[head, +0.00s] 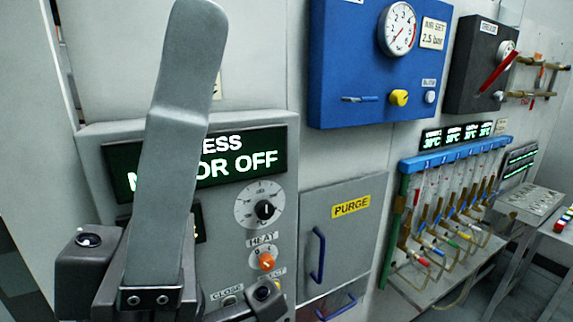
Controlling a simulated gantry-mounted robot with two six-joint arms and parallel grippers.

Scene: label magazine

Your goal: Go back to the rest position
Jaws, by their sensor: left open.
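My left gripper (193,45) fills the left of the head view, very close to the camera. A long grey finger rises from its dark body at the bottom and is seen nearly side-on. It covers much of the other finger and the space between them. The gripper is open, and I see nothing held in it. It stands in front of a grey control panel (285,185), hiding part of the lit "MOTOR OFF" display (240,165). Whether it touches the panel cannot be told. My right gripper is not in view.
The panel carries a dial (259,205) and an orange knob (266,261). Right of it are a "PURGE" door (340,245) with a blue handle, a blue gauge box (345,60), and a blue-topped rack (455,150) of hanging tubes. A grey table (530,205) stands far right.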

